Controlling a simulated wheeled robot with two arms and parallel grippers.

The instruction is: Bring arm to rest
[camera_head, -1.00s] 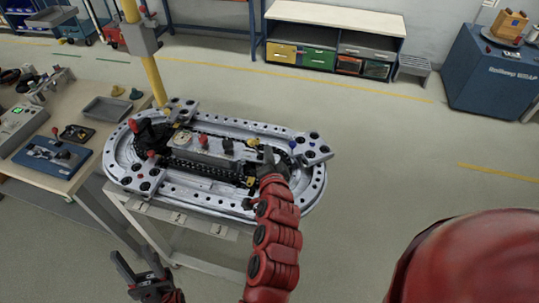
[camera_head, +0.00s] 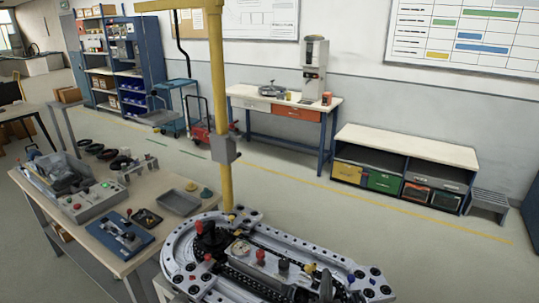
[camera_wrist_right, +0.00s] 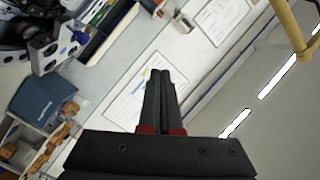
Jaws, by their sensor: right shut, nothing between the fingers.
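The grey oval ring track (camera_head: 178,252) lies at the bottom of the head view, its near side cut off by the frame. Red and black knobs stand on it, and a blue pin sits near its right end. The tip of my right gripper (camera_head: 326,282) points up in front of the track's right half; its arm is out of frame. In the wrist view my right gripper (camera_wrist_right: 165,82) has its two dark fingers together with nothing between them. A corner of the track (camera_wrist_right: 45,48) shows there at upper left. My left gripper is not in view.
A yellow post (camera_head: 221,110) rises behind the track. A wooden worktable (camera_head: 95,238) with a grey tray (camera_head: 179,202) and devices stands left. A low cabinet (camera_head: 405,148) and a workbench (camera_head: 290,97) line the wall. The floor right of the track is clear.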

